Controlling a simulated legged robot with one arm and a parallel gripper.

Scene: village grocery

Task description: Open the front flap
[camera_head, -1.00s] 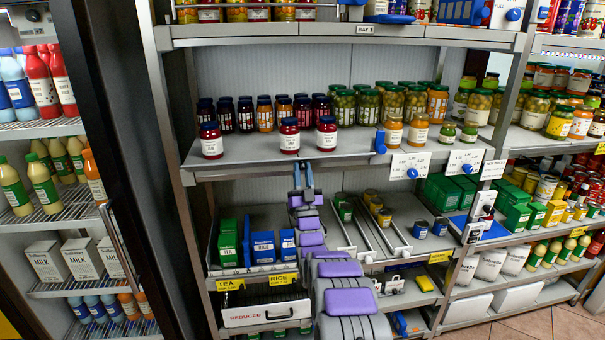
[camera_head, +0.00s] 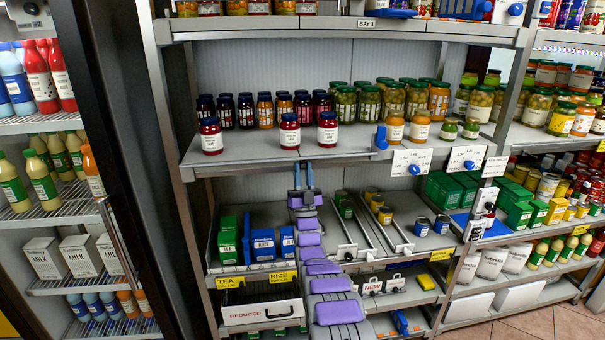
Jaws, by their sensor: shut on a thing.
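A grey strip (camera_head: 255,164) runs along the front edge of the middle shelf, below three dark-red jars. It looks like the front flap, but I cannot make out its seam or hinge. A blue knob (camera_head: 381,137) stands near its right end. My gripper (camera_head: 304,180) points up at the strip from below, left of the knob. Its two fingers are shut at the strip's lower edge. What lies between them is too small to see clearly. My arm reaches up from the bottom of the picture.
Dark-red jars (camera_head: 290,132) stand close to the shelf's front edge. White dial cards (camera_head: 410,163) hang to the right. Below are tea and rice boxes (camera_head: 264,243), metal rails, small cans and a basket marked REDUCED (camera_head: 262,312). An open cooler (camera_head: 45,225) stands at the left.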

